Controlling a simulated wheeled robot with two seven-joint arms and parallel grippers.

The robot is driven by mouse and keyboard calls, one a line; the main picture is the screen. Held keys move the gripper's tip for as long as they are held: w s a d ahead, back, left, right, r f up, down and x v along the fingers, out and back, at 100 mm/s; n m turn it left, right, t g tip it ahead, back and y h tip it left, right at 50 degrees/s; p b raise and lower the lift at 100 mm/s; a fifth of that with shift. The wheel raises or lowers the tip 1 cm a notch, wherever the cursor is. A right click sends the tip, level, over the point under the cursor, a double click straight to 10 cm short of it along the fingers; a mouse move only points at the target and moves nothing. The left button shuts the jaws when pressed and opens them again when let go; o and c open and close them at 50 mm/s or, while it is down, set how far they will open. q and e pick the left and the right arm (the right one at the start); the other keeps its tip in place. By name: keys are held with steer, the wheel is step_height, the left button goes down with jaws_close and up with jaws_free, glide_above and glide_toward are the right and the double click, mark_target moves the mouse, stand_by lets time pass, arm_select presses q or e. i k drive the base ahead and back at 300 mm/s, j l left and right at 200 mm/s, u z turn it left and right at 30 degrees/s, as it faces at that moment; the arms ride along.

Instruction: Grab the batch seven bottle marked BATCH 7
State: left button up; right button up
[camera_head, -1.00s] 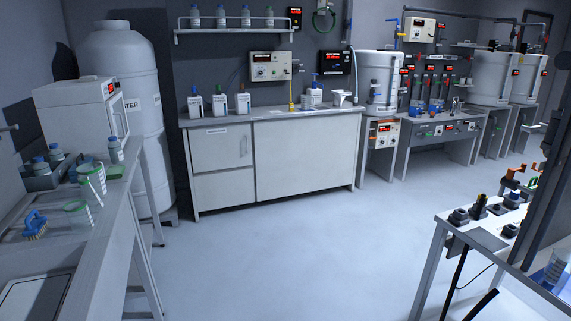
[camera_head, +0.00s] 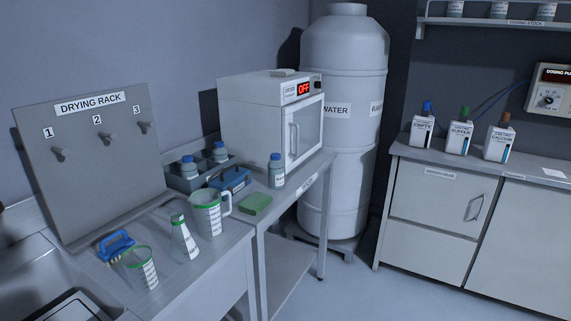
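Several blue-capped bottles are in view, but their labels are too small to read, so I cannot tell which is marked BATCH 7. One blue-capped bottle (camera_head: 277,171) stands upright alone on the left bench, in front of the white dryer. Two more stand in a grey crate (camera_head: 181,181): a left bottle (camera_head: 187,168) and a right bottle (camera_head: 220,153). Several similar bottles stand on a wall shelf (camera_head: 472,22) at the top right, cut off by the frame. Neither of my grippers shows in the view.
The bench holds a blue-handled carrier (camera_head: 231,179), a green sponge (camera_head: 256,204), a jug (camera_head: 208,214), a flask (camera_head: 183,238), a beaker (camera_head: 140,268) and a blue brush (camera_head: 115,245). The dryer (camera_head: 262,125) reads OFF. A white tank (camera_head: 344,120) stands beyond. The floor (camera_head: 345,295) at lower right is clear.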

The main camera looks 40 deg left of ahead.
mark_target(276, 167)
steer(key=i+z, duration=0.15)
steer(key=i, duration=0.6)
steer(key=i+z, duration=0.2)
steer(key=i, duration=0.6)
steer(key=i+j+z, duration=0.15)
steer(key=i, duration=0.6)
steer(key=i+u, duration=0.2)
steer(key=u, duration=0.2)
steer(key=i+l+u, duration=0.1)
steer(key=u, duration=0.3)
steer(key=i+l+u, duration=0.2)
steer(key=u, duration=0.15)
steer(key=i+l+u, duration=0.2)
steer(key=u, duration=2.45)
steer(key=l, duration=0.1)
